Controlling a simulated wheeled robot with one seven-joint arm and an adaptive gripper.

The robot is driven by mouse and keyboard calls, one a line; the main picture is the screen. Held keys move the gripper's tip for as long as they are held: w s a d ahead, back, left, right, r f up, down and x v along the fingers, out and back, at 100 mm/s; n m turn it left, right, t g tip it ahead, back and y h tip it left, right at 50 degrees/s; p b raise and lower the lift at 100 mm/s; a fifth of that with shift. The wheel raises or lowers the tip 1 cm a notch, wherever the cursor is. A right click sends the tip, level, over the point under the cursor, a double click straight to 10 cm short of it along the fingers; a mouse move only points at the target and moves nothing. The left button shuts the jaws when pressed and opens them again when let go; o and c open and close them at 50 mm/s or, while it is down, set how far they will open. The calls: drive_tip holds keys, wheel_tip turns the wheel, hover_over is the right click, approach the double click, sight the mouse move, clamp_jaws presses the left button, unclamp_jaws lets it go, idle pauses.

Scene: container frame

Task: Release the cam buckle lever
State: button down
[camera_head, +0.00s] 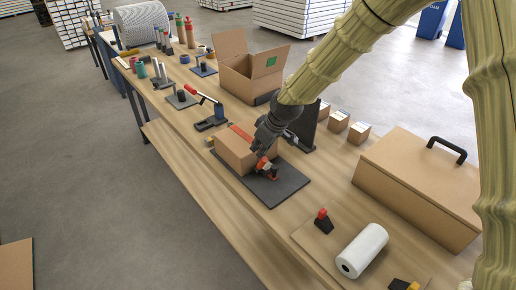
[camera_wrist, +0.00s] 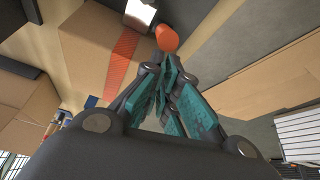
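A brown cardboard box (camera_head: 238,152) sits on a dark mat (camera_head: 287,185), with an orange strap (camera_head: 241,132) across its top. The strap also shows in the wrist view (camera_wrist: 122,62). The cam buckle (camera_head: 268,173), with a red lever, is at the box's near right side, partly hidden by my gripper. In the wrist view the lever's rounded orange-red end (camera_wrist: 167,37) appears just beyond my fingertips. My gripper (camera_wrist: 163,66) has its teal-padded fingers drawn together, with nothing clearly between them. I cannot tell whether the fingertips touch the lever.
A toggle clamp with a red handle (camera_head: 204,93) stands behind the box. An open carton (camera_head: 253,70) is further back. A large lidded box (camera_head: 420,180) and a white roll (camera_head: 362,250) lie to the right. The bench is clear just right of the mat.

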drive_tip(key=shift+s+d+f, duration=0.3)
drive_tip(key=shift+s+d, duration=0.05)
drive_tip(key=shift+s+d+r+p, duration=0.15)
drive_tip(key=shift+d+r+p, duration=0.05)
drive_tip(key=shift+r+p, duration=0.35)
drive_tip(key=s+d+r+p, duration=0.4)
drive_tip(key=r, duration=0.2)
drive_tip(key=shift+s+r, duration=0.15)
drive_tip(key=shift+r, duration=0.05)
